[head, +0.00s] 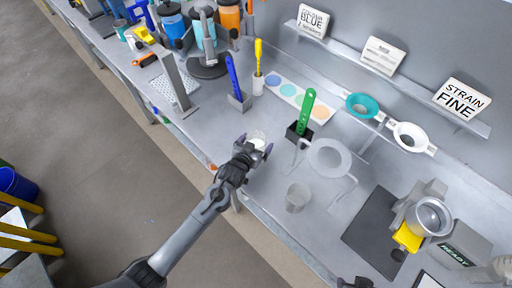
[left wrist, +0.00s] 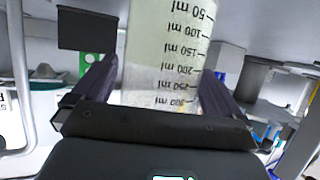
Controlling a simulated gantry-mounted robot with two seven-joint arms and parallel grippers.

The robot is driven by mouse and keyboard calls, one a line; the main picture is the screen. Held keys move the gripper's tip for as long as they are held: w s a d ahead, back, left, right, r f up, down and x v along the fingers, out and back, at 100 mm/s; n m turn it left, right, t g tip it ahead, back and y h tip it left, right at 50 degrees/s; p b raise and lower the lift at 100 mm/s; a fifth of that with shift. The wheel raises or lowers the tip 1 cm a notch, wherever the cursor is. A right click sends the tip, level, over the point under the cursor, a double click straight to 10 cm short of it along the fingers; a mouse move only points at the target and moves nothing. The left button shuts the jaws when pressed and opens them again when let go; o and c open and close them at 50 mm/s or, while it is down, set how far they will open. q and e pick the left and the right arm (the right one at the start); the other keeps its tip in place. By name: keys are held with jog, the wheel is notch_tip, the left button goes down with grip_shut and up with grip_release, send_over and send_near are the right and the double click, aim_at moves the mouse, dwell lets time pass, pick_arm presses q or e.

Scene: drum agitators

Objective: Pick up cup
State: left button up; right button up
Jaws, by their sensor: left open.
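A clear measuring cup (head: 258,137) with black ml markings stands near the front edge of the grey bench. My left gripper (head: 254,149) is right at it, jaws open. In the left wrist view the cup (left wrist: 165,55) lies between the two fingers of the left gripper (left wrist: 160,80), its markings upside down. I cannot tell whether the fingers touch it. A second translucent cup (head: 297,198) stands on the bench to the right. A dark part at the bottom edge may be my right gripper (head: 355,283); its jaws are not readable.
A ring stand (head: 328,157) and a black holder with a green tool (head: 305,115) stand right of the left gripper. A blue-handled tool (head: 233,77) stands behind it. A dark mat (head: 372,232) and a yellow-and-grey machine (head: 410,238) are at the right.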

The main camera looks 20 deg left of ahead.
pick_arm(q)
jog(key=shift+c, duration=0.5)
jog(key=c, duration=0.9)
jog(key=shift+c, duration=0.5)
jog(key=shift+r, duration=0.2)
